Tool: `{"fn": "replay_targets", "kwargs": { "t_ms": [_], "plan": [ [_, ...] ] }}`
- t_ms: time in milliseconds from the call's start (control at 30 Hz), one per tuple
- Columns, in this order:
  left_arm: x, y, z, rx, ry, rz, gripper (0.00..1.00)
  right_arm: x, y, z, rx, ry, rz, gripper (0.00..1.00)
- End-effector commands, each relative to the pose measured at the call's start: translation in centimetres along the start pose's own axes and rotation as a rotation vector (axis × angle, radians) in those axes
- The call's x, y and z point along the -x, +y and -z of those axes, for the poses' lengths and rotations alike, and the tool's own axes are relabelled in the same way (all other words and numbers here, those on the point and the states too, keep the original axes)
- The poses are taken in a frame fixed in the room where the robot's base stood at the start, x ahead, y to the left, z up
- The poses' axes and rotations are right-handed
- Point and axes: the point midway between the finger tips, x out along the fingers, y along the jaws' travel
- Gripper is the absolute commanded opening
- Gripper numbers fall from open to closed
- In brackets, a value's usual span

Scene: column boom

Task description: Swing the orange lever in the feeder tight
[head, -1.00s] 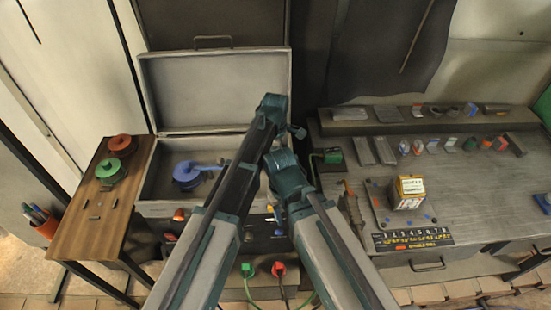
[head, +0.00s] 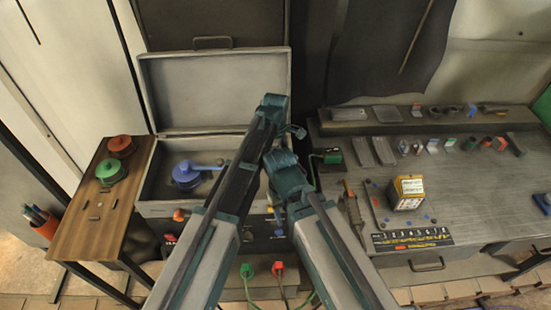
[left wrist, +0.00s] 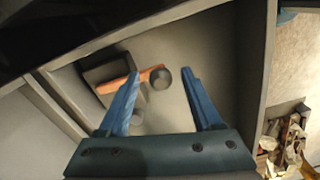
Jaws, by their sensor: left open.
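The orange lever (left wrist: 132,80) shows in the left wrist view inside a grey, walled compartment (left wrist: 215,45), which I take to be the feeder. It runs from a dark block (left wrist: 105,74) to a round dark grey knob (left wrist: 161,77) at its right end. My left gripper (left wrist: 160,72) is open, its blue fingers pointing into the compartment. In the picture the knob lies between the fingertips; the left finger partly covers the lever. I cannot tell how far below the fingertips the knob is. In the head view my arms hide both grippers and I cannot make out the orange lever.
An open grey case (head: 215,92) holds a blue round part with a handle (head: 187,176). A wooden side table (head: 120,228) at left carries red and green round parts. A grey bench (head: 460,200) at right carries a small box (head: 407,192) and several small parts. Compartment walls surround the lever.

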Motion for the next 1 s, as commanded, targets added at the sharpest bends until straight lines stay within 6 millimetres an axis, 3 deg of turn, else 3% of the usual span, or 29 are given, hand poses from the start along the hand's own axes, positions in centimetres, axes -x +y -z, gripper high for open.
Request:
{"fn": "replay_targets", "kwargs": {
  "t_ms": [267,1000],
  "plan": [
    [2.5,0.0,0.0,0.0,0.0,0.0,0.66,2.5,0.2,-0.1,0.001,0.0,0.0,0.5],
    [13.0,0.0,0.0,0.0,0.0,0.0,0.66,12.9,1.2,-0.8,-0.013,-0.001,0.003,0.5]
  ]
}}
